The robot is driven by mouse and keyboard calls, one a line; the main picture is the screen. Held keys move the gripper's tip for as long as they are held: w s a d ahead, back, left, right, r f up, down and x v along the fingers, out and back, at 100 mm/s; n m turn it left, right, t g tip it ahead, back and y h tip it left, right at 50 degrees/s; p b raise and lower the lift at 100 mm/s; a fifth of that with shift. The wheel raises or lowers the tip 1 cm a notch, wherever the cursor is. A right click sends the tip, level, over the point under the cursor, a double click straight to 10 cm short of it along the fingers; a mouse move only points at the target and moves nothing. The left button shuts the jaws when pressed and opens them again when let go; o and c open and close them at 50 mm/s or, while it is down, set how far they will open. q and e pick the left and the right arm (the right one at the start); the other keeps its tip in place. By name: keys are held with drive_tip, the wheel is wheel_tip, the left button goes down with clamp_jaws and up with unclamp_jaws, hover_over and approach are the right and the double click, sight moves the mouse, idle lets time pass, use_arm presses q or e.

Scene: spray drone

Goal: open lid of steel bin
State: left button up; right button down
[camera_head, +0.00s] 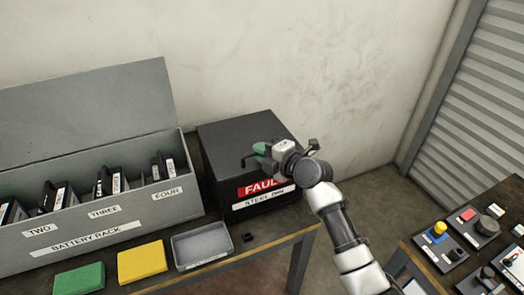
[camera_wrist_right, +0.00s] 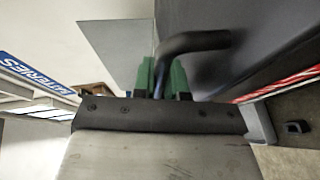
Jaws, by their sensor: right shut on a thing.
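The black steel bin (camera_head: 222,172) stands on the table, with a red fault label and a white "STEEL BIN" label on its front. Its lid (camera_head: 228,133) looks shut. My right gripper (camera_head: 262,150) is over the right part of the lid, with green fingers. In the right wrist view the fingers (camera_wrist_right: 164,80) are shut on the bent black handle (camera_wrist_right: 195,42) of the lid, beside the dark lid surface (camera_wrist_right: 265,40). The exact contact at the fingertips is partly hidden. My left gripper is not in view.
A grey battery rack (camera_head: 110,215) with a raised lid stands left of the bin. In front are a green block (camera_head: 79,281), a yellow block (camera_head: 141,261) and a grey tray (camera_head: 200,264). Another table (camera_head: 415,250) with control boxes is at right. The wall is close behind.

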drive_tip(key=shift+w+r+p, duration=0.15)
drive_tip(key=shift+r+p, duration=0.4)
drive_tip(key=shift+r, duration=0.45)
drive_tip(key=w+a+r+m+g+h+p, duration=0.1)
drive_tip(key=w+r+g+p, duration=0.2)
drive_tip(key=r+p, duration=0.1)
drive_tip(key=w+a+r+m+g+h+p, duration=0.1)
drive_tip(key=w+r+g+h+p, duration=0.1)
drive_tip(key=r, duration=0.5)
drive_tip(key=shift+w+r+g+p, duration=0.15)
drive_tip(key=shift+w+g+p, duration=0.3)
drive_tip(key=shift+p, duration=0.4)
